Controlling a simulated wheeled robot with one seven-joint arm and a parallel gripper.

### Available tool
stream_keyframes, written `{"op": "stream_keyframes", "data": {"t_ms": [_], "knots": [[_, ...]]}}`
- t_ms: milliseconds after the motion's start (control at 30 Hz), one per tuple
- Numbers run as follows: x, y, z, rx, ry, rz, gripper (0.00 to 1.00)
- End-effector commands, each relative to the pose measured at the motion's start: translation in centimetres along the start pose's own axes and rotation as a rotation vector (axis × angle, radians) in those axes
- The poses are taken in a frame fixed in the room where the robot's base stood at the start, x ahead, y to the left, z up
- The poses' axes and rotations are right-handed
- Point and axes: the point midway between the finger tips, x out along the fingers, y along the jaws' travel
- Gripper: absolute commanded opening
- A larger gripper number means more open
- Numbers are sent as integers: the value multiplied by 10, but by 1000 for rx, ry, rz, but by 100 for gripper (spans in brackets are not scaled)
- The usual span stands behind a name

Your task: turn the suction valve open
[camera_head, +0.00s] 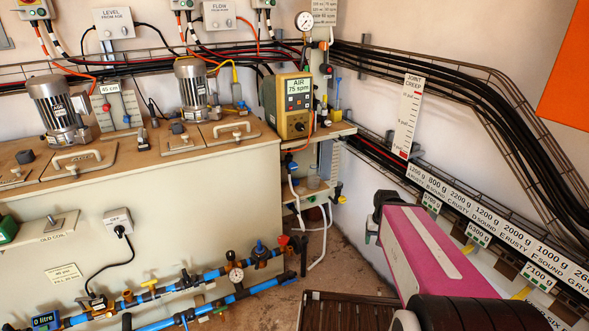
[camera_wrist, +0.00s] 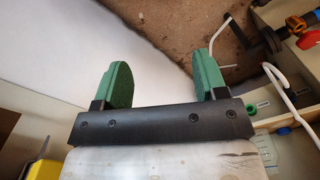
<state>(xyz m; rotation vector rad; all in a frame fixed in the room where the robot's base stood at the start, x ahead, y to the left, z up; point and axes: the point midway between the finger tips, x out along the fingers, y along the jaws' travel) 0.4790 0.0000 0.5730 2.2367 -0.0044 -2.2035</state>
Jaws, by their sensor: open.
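No label that I can read marks the suction valve, so I cannot tell which valve it is. A red handle (camera_wrist: 309,39) by a brass fitting shows at the wrist view's upper right.
The large beige tank (camera_head: 190,215) fills the left, with motors on top. A yellow AIR box (camera_head: 290,105) stands at its right end. A dark slatted grate (camera_head: 340,313) lies below. A white tube (camera_head: 328,235) hangs near the corner. Bare floor (camera_head: 345,265) lies between pipes and wall.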

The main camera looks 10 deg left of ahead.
Motion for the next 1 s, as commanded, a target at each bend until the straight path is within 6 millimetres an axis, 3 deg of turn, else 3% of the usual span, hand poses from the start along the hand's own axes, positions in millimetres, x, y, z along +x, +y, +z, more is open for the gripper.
{"op": "stream_keyframes", "data": {"t_ms": [167,333,467,600,733,867,1000], "knots": [[3,-6,-27,2,119,40,65],[1,-25,-78,-9,370,89,65],[-10,-51,-119,-41,600,94,65],[-31,-91,-159,-100,858,48,65],[-55,-140,-183,-179,1083,-46,65],[-79,-194,-193,-276,1275,-181,65],[-99,-243,-189,-374,1415,-333,65]]}}
